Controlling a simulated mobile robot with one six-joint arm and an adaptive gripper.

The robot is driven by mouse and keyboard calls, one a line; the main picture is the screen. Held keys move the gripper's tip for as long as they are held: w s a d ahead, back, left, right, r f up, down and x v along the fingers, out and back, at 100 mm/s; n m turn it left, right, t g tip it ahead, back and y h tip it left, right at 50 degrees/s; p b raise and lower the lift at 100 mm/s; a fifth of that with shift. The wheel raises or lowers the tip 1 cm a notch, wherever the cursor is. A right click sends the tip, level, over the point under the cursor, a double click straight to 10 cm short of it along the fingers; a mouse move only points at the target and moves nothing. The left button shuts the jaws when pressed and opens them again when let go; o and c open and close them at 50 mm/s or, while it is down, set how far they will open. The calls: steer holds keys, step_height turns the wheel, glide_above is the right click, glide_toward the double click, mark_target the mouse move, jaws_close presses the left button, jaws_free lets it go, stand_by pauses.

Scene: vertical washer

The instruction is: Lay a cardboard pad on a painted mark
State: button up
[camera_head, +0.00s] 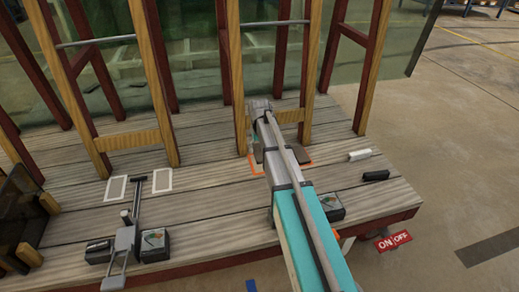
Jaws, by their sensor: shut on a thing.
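A flat brown pad, seemingly the cardboard pad (298,155), shows at the right of my arm, low over or on the grey plank deck. An orange painted outline (257,170) shows in pieces around it and left of my arm. My gripper (257,152) is at the pad's left side, mostly hidden by my own arm, and is shut on the pad. The arm also hides the pad's left part and much of the outline. I cannot tell whether the pad touches the deck.
Wooden posts with a crossbar (287,116) stand just behind the pad. Two white-outlined rectangles (116,177) lie left. A black box (329,207) sits near the deck's front edge. White (360,155) and black (376,175) small blocks lie right. Open floor is beyond.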

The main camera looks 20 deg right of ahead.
steer(key=shift+w+f+b, duration=0.4)
steer(key=shift+f+b, duration=0.55)
steer(key=shift+f, duration=0.05)
steer(key=shift+w+f+b, duration=0.45)
steer(key=shift+f+b, duration=0.5)
steer(key=shift+w+f+b, duration=0.4)
steer(key=shift+f+b, duration=0.55)
steer(key=shift+f, duration=0.05)
steer(key=shift+f+b, duration=0.65)
steer(key=o, duration=0.6)
steer(key=shift+r, duration=0.15)
